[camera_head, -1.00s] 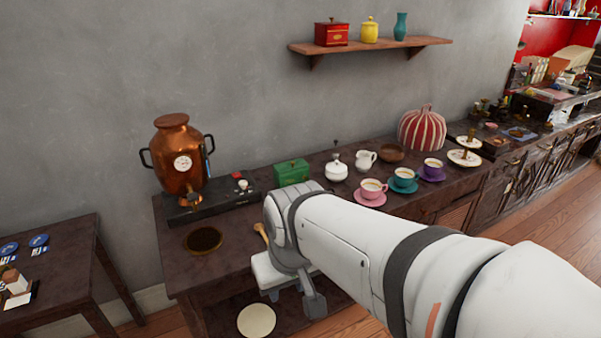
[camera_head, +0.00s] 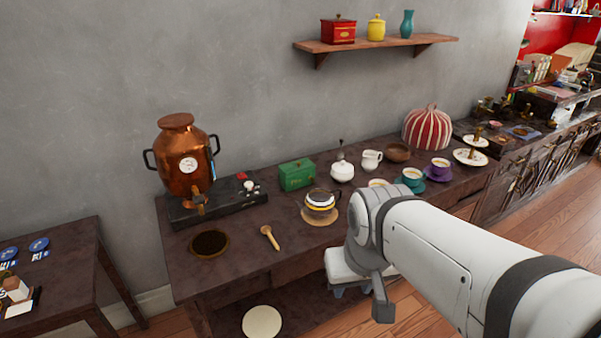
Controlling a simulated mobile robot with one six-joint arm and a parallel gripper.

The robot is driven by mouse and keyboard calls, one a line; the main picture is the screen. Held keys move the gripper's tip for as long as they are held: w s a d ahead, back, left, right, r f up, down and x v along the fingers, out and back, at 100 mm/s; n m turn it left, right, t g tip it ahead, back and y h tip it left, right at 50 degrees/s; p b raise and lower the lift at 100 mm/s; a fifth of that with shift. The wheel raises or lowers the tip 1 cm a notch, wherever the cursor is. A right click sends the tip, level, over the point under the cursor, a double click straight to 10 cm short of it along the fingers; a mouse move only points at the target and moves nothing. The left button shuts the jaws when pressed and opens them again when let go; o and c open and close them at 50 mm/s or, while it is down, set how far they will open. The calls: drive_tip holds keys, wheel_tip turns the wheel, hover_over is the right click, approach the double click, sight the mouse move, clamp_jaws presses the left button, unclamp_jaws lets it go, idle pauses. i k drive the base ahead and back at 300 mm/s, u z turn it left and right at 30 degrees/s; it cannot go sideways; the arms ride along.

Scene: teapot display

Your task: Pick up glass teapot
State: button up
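The glass teapot (camera_head: 320,202) stands upright on a round tan mat (camera_head: 312,221) near the front of the dark wooden table. It has a dark lid and handle, and a pale band around its body. My gripper (camera_head: 362,296) is to the right of the teapot and lower in the picture, by the table's front edge, apart from the teapot. Only part of the gripper shows below my white arm. I cannot see whether its fingers are open or shut.
A wooden spoon (camera_head: 269,237) and a round dark mat (camera_head: 209,244) lie left of the teapot. A green box (camera_head: 297,175), white sugar bowl (camera_head: 342,171) and creamer (camera_head: 371,160) stand behind it. A copper urn (camera_head: 184,158) stands at left. Cups (camera_head: 412,178) are at right.

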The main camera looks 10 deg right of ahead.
sight(321, 203)
drive_tip(key=u, duration=0.05)
drive_tip(key=i, duration=1)
drive_tip(key=z, duration=0.05)
